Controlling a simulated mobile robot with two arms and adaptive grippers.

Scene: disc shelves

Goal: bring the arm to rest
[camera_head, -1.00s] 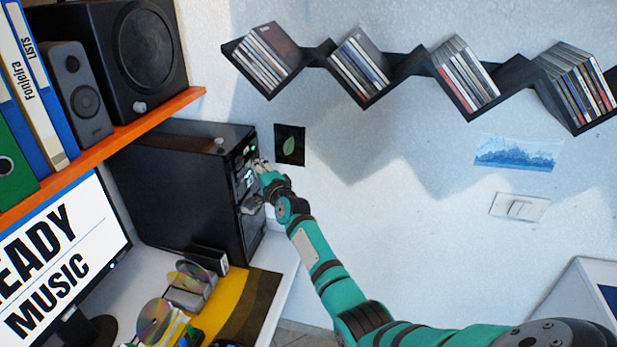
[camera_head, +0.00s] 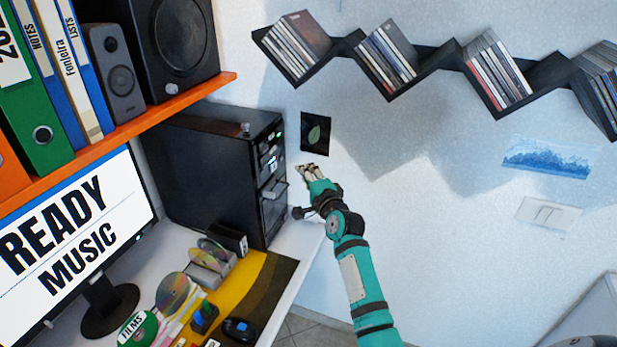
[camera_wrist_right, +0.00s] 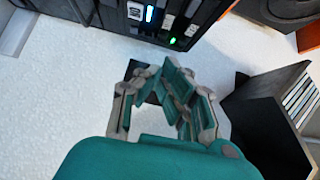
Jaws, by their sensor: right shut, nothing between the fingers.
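My right gripper (camera_head: 309,172) is shut and empty in the head view. My right arm comes up from the bottom of the head view. My left gripper is not in view.
A zigzag disc shelf (camera_head: 430,60) with several rows of discs runs along the upper wall. An orange shelf (camera_head: 130,135) holds binders and speakers at left. A monitor (camera_head: 70,245) and discs stand on the white desk (camera_head: 300,243).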

